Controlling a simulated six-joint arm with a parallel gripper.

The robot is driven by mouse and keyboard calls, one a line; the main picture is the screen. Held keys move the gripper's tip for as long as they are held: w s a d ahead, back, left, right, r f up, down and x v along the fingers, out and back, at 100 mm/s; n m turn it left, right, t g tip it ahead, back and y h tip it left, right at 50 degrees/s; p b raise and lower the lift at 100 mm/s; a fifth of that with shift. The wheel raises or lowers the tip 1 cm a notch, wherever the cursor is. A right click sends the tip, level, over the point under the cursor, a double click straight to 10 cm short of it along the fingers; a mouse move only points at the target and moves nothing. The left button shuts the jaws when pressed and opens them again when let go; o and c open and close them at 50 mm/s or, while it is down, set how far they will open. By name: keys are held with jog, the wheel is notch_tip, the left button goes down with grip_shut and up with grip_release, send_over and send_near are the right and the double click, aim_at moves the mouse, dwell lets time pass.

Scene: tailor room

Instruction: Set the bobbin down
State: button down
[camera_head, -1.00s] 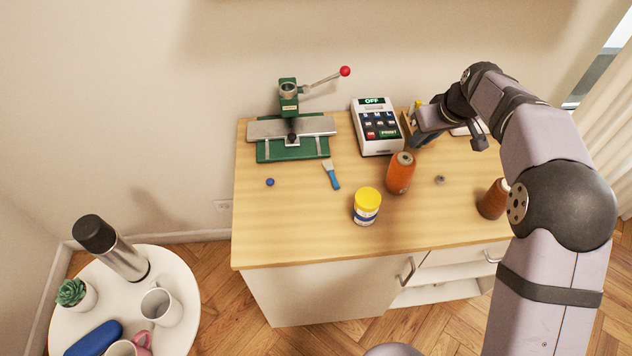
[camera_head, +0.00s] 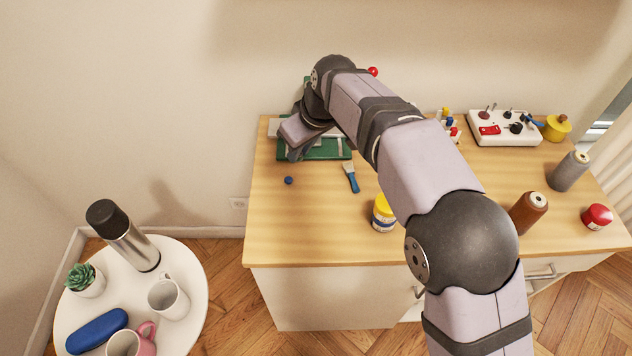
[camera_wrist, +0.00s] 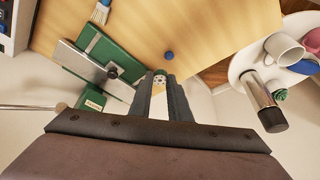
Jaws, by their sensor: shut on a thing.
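My gripper (camera_wrist: 160,88) is shut on a small pale metal bobbin (camera_wrist: 159,80) with dark holes, held at the fingertips in the wrist view. In the head view my gripper (camera_head: 296,150) is over the left end of the green press (camera_head: 325,153), and the bobbin is hidden there. The press also shows in the wrist view (camera_wrist: 96,45), left of the fingers, with its metal plate (camera_wrist: 85,62). I cannot tell whether the bobbin touches anything below it.
A small blue disc (camera_head: 288,180) and a blue-handled brush (camera_head: 351,178) lie on the wooden table (camera_head: 300,225). A yellow-lidded jar (camera_head: 383,212) stands near the front. Thread cones (camera_head: 527,212) stand at the right. The left front of the table is clear.

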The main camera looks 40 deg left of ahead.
jog(key=shift+w+d+r+m+t+h, duration=0.15)
jog(key=shift+w+d+m+t, duration=0.3)
jog(key=shift+m, duration=0.7)
jog(key=shift+w+d+r+m+t+h, duration=0.1)
jog(key=shift+w+d+m+t+h, duration=0.3)
jog(key=shift+m, duration=0.8)
jog(key=shift+w+d+r+m+t+h, duration=0.1)
jog(key=shift+w+d+m+t, duration=0.35)
jog(key=shift+m, duration=0.7)
jog(key=shift+w+a, duration=0.1)
jog(key=shift+a, duration=0.05)
jog(key=shift+f+p, duration=0.5)
jog(key=shift+f, duration=4.55)
jog(key=shift+f, duration=0.15)
jog(key=c, duration=1.7)
grip_release()
jog(key=shift+o, duration=0.2)
